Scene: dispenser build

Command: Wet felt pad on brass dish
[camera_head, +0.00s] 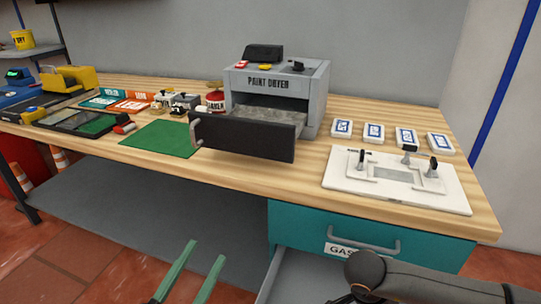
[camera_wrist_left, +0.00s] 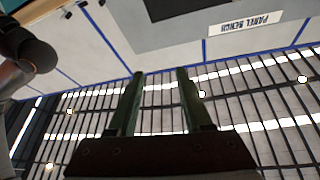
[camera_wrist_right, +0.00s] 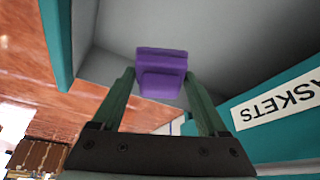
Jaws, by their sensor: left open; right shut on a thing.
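My right gripper (camera_wrist_right: 160,80) is shut on a purple block (camera_wrist_right: 161,70), which shows between its fingertips in the right wrist view. I cannot tell whether this block is the felt pad. A grey drawer interior (camera_wrist_right: 225,40) lies behind it, beside a teal front labelled GASKETS (camera_wrist_right: 290,105). In the head view, my right arm hides the gripper and block. My left gripper (camera_head: 206,250) is open and empty, low in front of the bench; its fingers also show in the left wrist view (camera_wrist_left: 160,75). I cannot make out a brass dish for certain.
The wooden bench (camera_head: 265,182) holds a PAINT DRYER (camera_head: 277,85) with its dark-fronted drawer (camera_head: 245,138) pulled out. A green mat (camera_head: 160,138) lies left. A white plate with black knobs (camera_head: 345,183) and several white-blue packs (camera_head: 373,132) stand right. The teal cabinet (camera_head: 300,225) is below.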

